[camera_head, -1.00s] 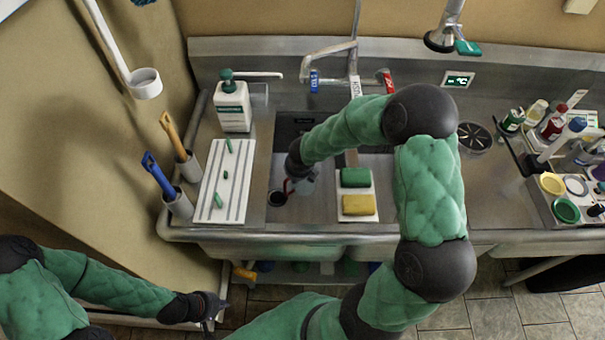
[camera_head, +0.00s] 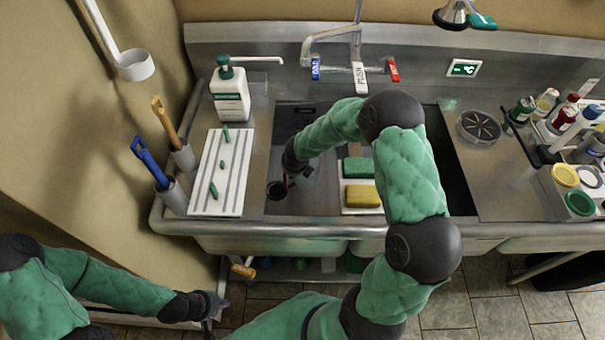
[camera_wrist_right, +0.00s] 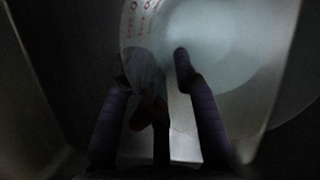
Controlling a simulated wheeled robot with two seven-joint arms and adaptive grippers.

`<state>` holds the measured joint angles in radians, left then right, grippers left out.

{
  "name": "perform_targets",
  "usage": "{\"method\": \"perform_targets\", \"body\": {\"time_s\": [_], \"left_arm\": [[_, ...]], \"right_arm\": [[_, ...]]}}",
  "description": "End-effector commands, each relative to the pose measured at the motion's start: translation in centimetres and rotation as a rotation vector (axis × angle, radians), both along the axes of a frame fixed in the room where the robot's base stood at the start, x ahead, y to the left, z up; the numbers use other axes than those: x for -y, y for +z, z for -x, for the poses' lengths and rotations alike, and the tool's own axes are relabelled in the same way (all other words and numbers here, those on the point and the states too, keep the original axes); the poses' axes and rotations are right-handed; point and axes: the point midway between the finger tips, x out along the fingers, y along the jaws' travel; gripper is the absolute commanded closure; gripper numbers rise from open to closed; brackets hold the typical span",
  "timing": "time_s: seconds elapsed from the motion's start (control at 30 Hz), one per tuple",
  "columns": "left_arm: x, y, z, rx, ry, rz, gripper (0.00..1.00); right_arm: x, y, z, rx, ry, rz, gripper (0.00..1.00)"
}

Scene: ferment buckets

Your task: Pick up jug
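The jug (camera_head: 307,176) is a clear vessel in the left sink basin, mostly hidden by my right arm in the head view. In the right wrist view the jug (camera_wrist_right: 232,62) is pale and see-through, with red markings on its wall. My right gripper (camera_wrist_right: 151,70) reaches down at it, with its two fingers apart. A dark and red part, perhaps the handle (camera_wrist_right: 143,115), lies between the fingers; contact is too dim to tell. My left gripper (camera_head: 214,306) hangs low in front of the sink, away from the jug; its fingers are too small to read.
A white soap bottle (camera_head: 231,94) and a striped white board (camera_head: 207,196) stand left of the basin. Green (camera_head: 357,167) and yellow sponges (camera_head: 362,196) lie right of it. The faucet (camera_head: 333,40) is behind. Bottles (camera_head: 546,101) crowd the right counter.

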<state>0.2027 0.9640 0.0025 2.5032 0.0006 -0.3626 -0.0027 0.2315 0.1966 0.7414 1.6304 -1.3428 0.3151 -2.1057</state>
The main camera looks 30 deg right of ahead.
Motion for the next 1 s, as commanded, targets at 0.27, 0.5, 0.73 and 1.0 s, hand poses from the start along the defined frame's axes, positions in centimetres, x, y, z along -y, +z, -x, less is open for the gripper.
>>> {"method": "perform_targets", "body": {"time_s": [0.27,0.5,0.73,1.0], "left_arm": [[0.0,-0.1,0.0,0.000,0.000,0.000,1.00],[0.0,-0.1,0.0,0.000,0.000,0.000,1.00],[0.0,-0.1,0.0,0.000,0.000,0.000,1.00],[0.0,0.9,0.0,0.000,0.000,0.000,1.00]], "right_arm": [[0.1,-0.2,-0.1,0.001,0.000,0.000,0.70],[0.1,-0.1,-0.2,0.001,0.000,0.001,1.00],[0.1,0.1,-0.3,0.006,0.000,0.002,1.00],[0.1,1.3,-0.3,0.006,-0.001,0.002,1.00]]}}
